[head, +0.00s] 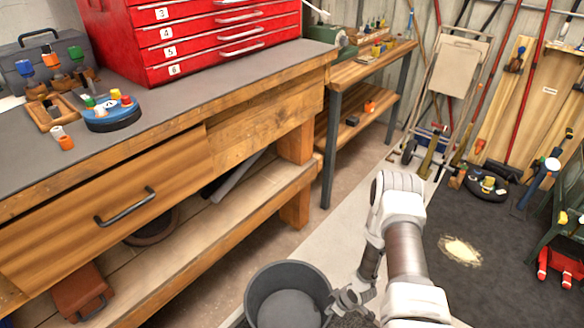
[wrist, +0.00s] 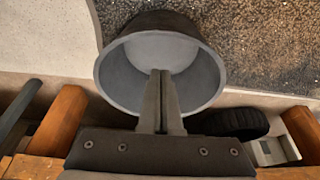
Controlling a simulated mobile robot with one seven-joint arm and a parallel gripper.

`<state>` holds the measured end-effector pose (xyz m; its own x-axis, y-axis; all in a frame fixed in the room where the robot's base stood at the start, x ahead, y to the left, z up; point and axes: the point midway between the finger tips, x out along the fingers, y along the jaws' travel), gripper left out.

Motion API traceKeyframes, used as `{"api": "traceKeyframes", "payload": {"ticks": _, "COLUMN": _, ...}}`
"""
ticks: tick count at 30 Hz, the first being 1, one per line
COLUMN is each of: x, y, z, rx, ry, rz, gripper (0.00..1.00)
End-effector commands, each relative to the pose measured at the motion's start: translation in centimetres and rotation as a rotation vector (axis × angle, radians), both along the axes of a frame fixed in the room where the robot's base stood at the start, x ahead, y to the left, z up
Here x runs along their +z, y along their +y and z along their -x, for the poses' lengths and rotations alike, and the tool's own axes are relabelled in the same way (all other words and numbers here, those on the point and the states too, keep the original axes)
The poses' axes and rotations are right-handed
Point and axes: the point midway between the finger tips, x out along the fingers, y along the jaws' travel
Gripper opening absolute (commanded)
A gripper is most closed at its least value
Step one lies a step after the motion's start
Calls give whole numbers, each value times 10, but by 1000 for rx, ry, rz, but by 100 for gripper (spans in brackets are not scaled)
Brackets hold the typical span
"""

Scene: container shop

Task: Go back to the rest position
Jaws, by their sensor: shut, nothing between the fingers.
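My gripper (wrist: 160,78) is shut and empty in the wrist view. Its fingertips show in front of the opening of a grey bucket (wrist: 204,91). In the head view my white and brown arm reaches down at lower right, and my gripper (head: 338,302) is beside the right rim of the grey bucket (head: 262,290). The fingers are small there. The bucket stands upright on the floor and its visible inside looks empty. I cannot tell whether the fingers touch it.
A wooden workbench (head: 215,148) with a drawer fills the left, bearing a red tool chest (head: 190,40), a blue round holder (head: 112,118) and small colored items. A second bench (head: 372,68) stands behind. Long-handled tools lean at right. A dark mat (head: 480,220) covers the right floor.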

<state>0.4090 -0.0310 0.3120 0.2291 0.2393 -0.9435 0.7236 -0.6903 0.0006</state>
Motion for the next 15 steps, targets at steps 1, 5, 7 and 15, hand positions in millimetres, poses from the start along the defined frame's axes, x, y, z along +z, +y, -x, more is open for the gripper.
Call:
{"api": "traceKeyframes", "payload": {"ticks": 1, "x": 1, "y": 0, "z": -1, "rx": -1, "ry": -1, "rz": 1, "gripper": 0}}
{"api": "traceKeyframes", "payload": {"ticks": 5, "x": 18, "y": -7, "z": -15, "rx": -12, "ry": -9, "rz": 23, "gripper": 0}}
{"api": "traceKeyframes", "payload": {"ticks": 7, "x": 38, "y": -13, "z": -30, "rx": -28, "ry": -17, "rz": 46, "gripper": 0}}
{"api": "traceKeyframes", "payload": {"ticks": 15, "x": 147, "y": -40, "z": -82, "rx": -130, "ry": -47, "rz": 151, "gripper": 0}}
